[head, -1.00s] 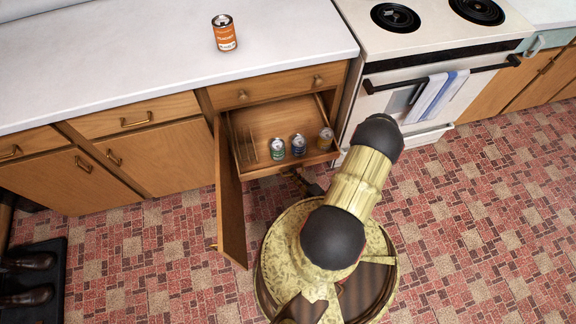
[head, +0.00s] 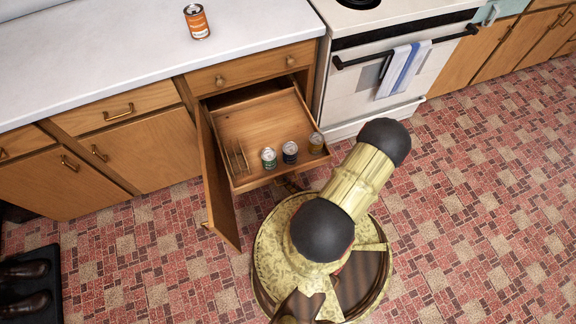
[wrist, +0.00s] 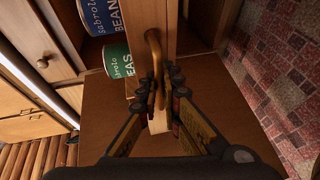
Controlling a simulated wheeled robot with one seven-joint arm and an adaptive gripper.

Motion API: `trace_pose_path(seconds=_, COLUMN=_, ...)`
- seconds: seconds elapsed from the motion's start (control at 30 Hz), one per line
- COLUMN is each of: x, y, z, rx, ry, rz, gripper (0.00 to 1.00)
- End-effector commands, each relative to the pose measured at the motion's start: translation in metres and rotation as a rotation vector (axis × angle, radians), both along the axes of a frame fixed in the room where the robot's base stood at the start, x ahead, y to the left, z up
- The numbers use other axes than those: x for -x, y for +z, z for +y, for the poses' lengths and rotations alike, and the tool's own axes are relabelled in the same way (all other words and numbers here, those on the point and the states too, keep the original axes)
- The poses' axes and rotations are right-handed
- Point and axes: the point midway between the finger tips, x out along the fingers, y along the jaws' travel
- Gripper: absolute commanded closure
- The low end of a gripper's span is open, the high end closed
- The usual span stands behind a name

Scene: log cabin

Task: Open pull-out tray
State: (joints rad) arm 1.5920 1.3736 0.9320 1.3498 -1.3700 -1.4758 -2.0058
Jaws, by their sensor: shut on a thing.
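The wooden pull-out tray (head: 255,125) extends well out of the lower cabinet below a drawer, beside the open cabinet door (head: 217,190). Near its front stand a green can (head: 269,159), a dark blue can (head: 290,153) and a yellowish can (head: 316,143). In the wrist view, the curved bronze tray handle (wrist: 153,48) runs down between my fingers. My gripper (wrist: 164,88) is shut on this handle at the tray's front. The green can (wrist: 118,60) and blue can (wrist: 97,15) show behind the front panel. In the head view, my gripper is mostly hidden.
A white stove (head: 370,75) with a towel stands right of the cabinet. An orange can (head: 197,22) is on the white counter (head: 90,50). Boots on a dark mat (head: 45,255) lie at lower left. The tiled floor (head: 490,200) at right is clear.

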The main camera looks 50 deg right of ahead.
Motion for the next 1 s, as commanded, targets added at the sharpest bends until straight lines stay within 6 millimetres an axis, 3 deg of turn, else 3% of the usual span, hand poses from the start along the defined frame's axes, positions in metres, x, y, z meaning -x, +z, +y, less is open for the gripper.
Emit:
trace_pose_path(seconds=0.23, x=0.0, y=-0.001, z=-0.001, rx=0.001, ry=-0.001, rz=0.001, gripper=1.0)
trace_pose_path(seconds=0.27, x=0.0, y=-0.001, z=-0.001, rx=0.001, ry=-0.001, rz=0.001, gripper=0.92)
trace_pose_path(seconds=0.4, x=0.0, y=0.0, z=-0.001, rx=0.001, ry=-0.001, rz=0.001, gripper=0.86)
trace_pose_path(seconds=0.77, x=0.002, y=0.0, z=-0.001, rx=0.0, ry=-0.002, rz=0.0, gripper=0.86)
trace_pose_path(seconds=1.0, x=0.019, y=0.003, z=0.001, rx=0.001, ry=-0.005, rz=0.001, gripper=0.86)
